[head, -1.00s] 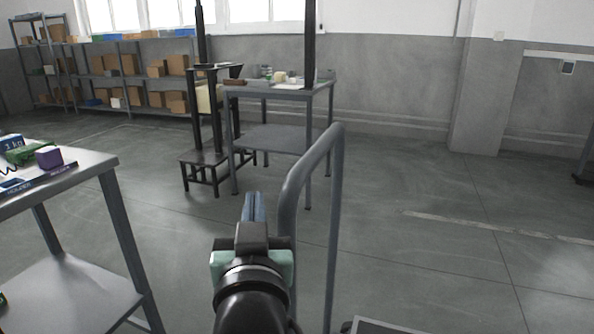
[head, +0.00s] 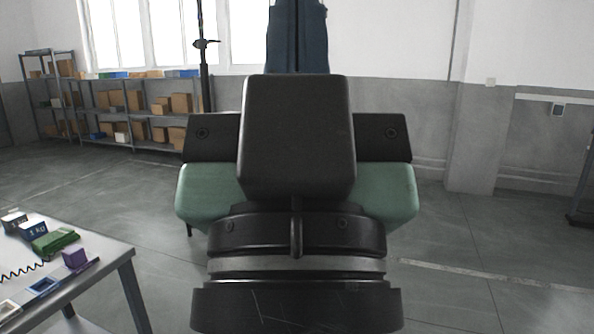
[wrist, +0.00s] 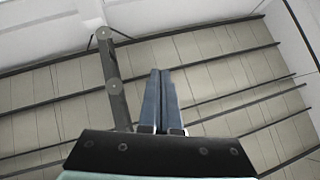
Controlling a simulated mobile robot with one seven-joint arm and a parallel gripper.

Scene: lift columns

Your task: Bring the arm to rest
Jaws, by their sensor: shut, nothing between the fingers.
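My gripper (head: 297,38) is raised close in front of the head camera and fills the middle of the head view. Its blue fingers point up and lie together, with nothing between them. In the wrist view the gripper (wrist: 161,90) shows the two blue fingers side by side, closed, against a ceiling-like surface of pale panels and dark bars. My wrist and the gripper body hide the centre of the room in the head view.
A grey table (head: 98,275) at the lower left holds several small boxes, a green item (head: 55,241) and a purple block (head: 75,258). Shelves (head: 110,110) with cardboard boxes stand along the back wall. The floor (head: 480,225) at right is mostly clear.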

